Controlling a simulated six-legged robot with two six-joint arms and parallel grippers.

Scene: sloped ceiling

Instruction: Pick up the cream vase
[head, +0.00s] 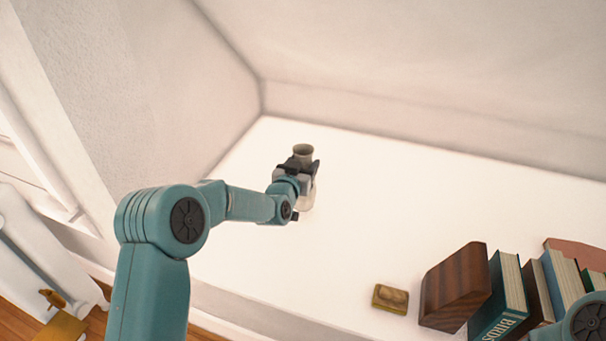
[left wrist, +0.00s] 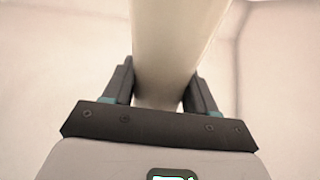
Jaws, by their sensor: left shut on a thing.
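The cream vase (head: 303,150) stands upright on the white surface in the head view, its rim showing above my left gripper and part of its lower body showing below. My left gripper (head: 298,166) is shut on the vase, with the arm coming in from the left. In the left wrist view the vase (left wrist: 172,45) rises between the two dark fingers of the gripper (left wrist: 163,85), which press on its sides. The gripper hides the middle of the vase in the head view. I cannot tell whether its base touches the surface.
The white surface (head: 400,190) is bare around the vase. A small yellowish block (head: 390,298) lies near the front edge. A dark wooden block (head: 455,287) and several books (head: 503,295) stand at the right. Walls and a sloped ceiling (head: 440,60) close off the back and left.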

